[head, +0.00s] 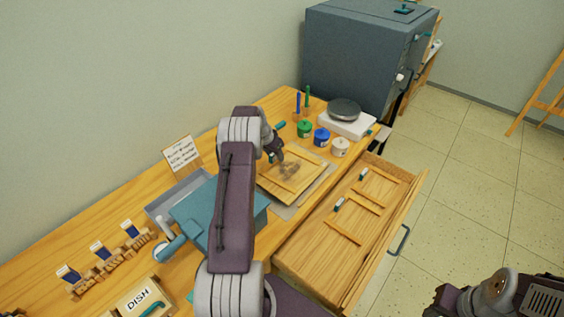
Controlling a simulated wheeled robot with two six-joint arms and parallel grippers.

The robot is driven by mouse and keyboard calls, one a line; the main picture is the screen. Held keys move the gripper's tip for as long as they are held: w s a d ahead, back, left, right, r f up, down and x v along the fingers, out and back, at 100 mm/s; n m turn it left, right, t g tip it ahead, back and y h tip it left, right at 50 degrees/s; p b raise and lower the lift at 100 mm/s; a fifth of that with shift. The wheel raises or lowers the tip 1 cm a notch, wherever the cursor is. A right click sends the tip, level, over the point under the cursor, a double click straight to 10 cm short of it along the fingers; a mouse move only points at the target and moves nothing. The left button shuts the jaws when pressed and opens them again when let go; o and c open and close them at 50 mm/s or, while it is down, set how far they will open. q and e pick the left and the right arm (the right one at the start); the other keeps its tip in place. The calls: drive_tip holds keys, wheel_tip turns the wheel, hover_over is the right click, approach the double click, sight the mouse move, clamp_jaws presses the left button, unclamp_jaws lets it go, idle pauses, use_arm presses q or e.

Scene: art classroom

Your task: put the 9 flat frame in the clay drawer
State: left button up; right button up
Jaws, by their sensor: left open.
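The open wooden drawer (318,262) sticks out from the front of the bench. It holds thin wooden strips and small teal-tipped tools, with bare floor between them. A flat square wooden piece with raised strips (308,189), perhaps the flat frame, lies on the bench just left of the drawer; no number is readable on it. My left gripper (279,153) is open above its far left part; I cannot tell whether it touches. My left arm hides part of the bench. My right arm shows at the lower right, its jaws too unclear to judge.
Several paint jars (321,137) and a white scale (346,122) stand beyond the wooden piece. A grey kiln-like cabinet (360,60) stands at the back. A teal box (190,212), a sign (181,152) and a DISH box (139,298) are on the left.

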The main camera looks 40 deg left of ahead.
use_arm(q)
drive_tip(key=shift+w+a+f, duration=0.1)
drive_tip(key=shift+w+f, duration=0.15)
drive_tip(key=shift+f, duration=0.25)
drive_tip(key=shift+s+r, duration=0.1)
drive_tip(key=shift+r, duration=0.05)
drive_tip(key=c, duration=0.4)
clamp_jaws()
drive_tip(key=shift+r, duration=0.6)
wheel_tip(320, 180, up, 3)
drive_tip(key=shift+r, duration=0.1)
drive_tip(key=w+d+r, duration=0.1)
drive_tip(key=d+r, duration=0.2)
drive_tip(key=d, duration=0.3)
drive_tip(key=w+d+r+b, duration=0.1)
drive_tip(key=d+r, duration=0.2)
drive_tip(key=d, duration=0.2)
drive_tip(key=shift+d+r, duration=0.3)
drive_tip(key=shift+d, duration=0.05)
